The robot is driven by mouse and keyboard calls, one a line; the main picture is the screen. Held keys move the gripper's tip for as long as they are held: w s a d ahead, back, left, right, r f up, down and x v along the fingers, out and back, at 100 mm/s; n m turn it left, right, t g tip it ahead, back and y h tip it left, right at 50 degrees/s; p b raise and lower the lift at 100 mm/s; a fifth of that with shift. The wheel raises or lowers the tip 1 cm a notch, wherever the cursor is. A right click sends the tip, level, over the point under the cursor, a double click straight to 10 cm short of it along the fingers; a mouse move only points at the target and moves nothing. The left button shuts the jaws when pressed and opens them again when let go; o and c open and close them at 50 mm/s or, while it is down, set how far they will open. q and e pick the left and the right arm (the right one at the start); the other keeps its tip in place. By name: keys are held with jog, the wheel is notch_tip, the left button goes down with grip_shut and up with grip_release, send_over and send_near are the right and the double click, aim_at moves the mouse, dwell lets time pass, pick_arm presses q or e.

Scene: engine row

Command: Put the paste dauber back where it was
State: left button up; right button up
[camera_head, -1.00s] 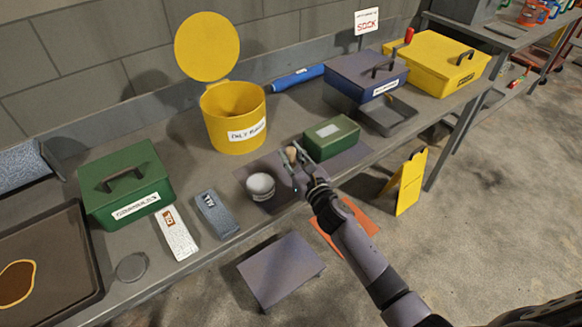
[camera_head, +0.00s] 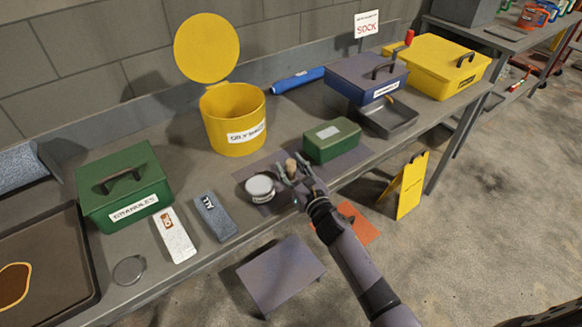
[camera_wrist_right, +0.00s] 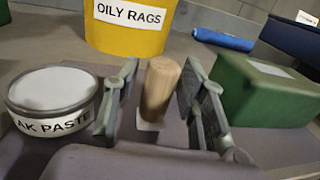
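The paste dauber (camera_head: 291,167) has a plain wooden handle and stands upright on the grey mat (camera_head: 268,208), between the paste tin and the green box. It also shows in the right wrist view (camera_wrist_right: 158,88), with a small white patch at its foot. My right gripper (camera_head: 291,172) is open around it, one finger on each side. In the right wrist view the gripper (camera_wrist_right: 160,95) shows gaps between both fingers and the handle. The paste tin (camera_wrist_right: 52,100), round with a pale top and a label ending "AK PASTE", is left of the fingers. My left gripper is not in view.
The green box (camera_head: 332,139) is close to the right finger. A yellow oily-rags bin (camera_head: 222,118) with its lid up stands behind. A green granules box (camera_head: 125,185), two labelled strips and a dark tray (camera_head: 385,118) share the bench. The bench's front edge is near my arm.

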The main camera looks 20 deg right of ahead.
jog(key=shift+o, duration=0.2)
jog(key=shift+r+p, duration=0.3)
jog(key=s+d+b, duration=0.1)
jog(key=s+d, duration=0.1)
jog(key=s, duration=1)
jog(key=shift+b, duration=0.3)
jog(key=shift+w+d+f, duration=0.1)
jog(key=shift+d, duration=0.05)
